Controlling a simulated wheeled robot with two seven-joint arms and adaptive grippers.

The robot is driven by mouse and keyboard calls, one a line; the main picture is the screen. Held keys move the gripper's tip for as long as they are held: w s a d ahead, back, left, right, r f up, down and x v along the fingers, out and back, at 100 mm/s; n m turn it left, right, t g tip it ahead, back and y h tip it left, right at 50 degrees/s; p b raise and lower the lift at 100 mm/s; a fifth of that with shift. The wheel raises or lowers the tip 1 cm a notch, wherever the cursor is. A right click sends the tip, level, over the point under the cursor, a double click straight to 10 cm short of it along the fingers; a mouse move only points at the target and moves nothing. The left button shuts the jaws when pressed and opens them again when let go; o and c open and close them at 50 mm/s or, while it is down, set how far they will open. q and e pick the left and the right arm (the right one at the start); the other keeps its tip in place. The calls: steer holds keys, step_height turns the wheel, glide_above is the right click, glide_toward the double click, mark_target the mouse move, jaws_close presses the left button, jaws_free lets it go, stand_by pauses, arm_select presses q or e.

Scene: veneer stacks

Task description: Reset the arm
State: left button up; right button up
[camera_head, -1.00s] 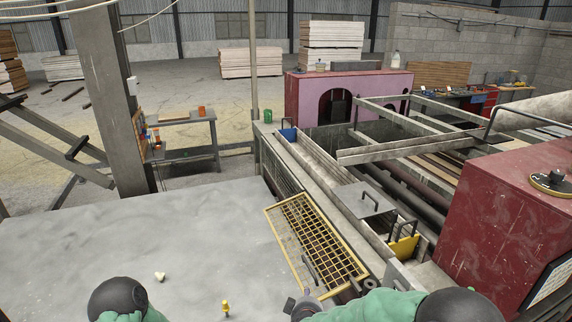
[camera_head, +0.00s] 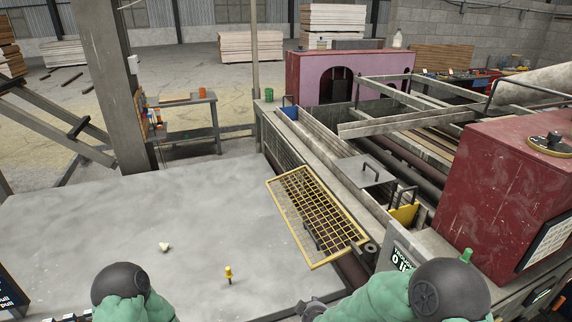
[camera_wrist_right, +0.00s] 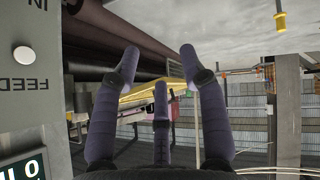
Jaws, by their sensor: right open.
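My right arm (camera_head: 385,297) comes in at the bottom right of the head view, green with a dark round joint. Only part of my right gripper (camera_head: 311,308) shows there, at the bottom edge, below the yellow mesh guard. In the right wrist view my right gripper (camera_wrist_right: 160,62) has its dark fingers spread apart, with nothing between them. Of my left arm (camera_head: 125,290), only a dark joint and a green link show at the bottom left; its gripper is out of view.
The yellow mesh guard (camera_head: 278,205) lies beside the trough, left of the red machine box (camera_head: 510,190). A labelled panel (camera_wrist_right: 28,75) is close to the right gripper. A small yellow object (camera_head: 228,273) and a pale piece (camera_head: 164,247) sit on the grey surface (camera_head: 100,225).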

steer(key=s+f+m+g+y+b, duration=0.1)
steer(key=s+f+m+g+b, duration=0.1)
steer(key=s+f+b, duration=0.3)
steer(key=s+d+f+m+g+y+b, duration=0.1)
steer(key=s+f+m+g+y+b, duration=0.1)
steer(key=s+f+b, duration=0.4)
steer(key=s+f+m+g+y+b, duration=0.1)
steer(key=s+f+m+g+b, duration=0.2)
steer(key=s+f, duration=1)
step_height(320, 180, down, 13)
steer(key=g+b, duration=0.1)
steer(key=b, duration=0.2)
steer(key=shift+s+d+r+m, duration=0.2)
steer(key=shift+d+m, duration=0.05)
steer(key=shift+m, duration=0.05)
steer(key=shift+c, duration=0.4)
steer(key=shift+d, duration=0.1)
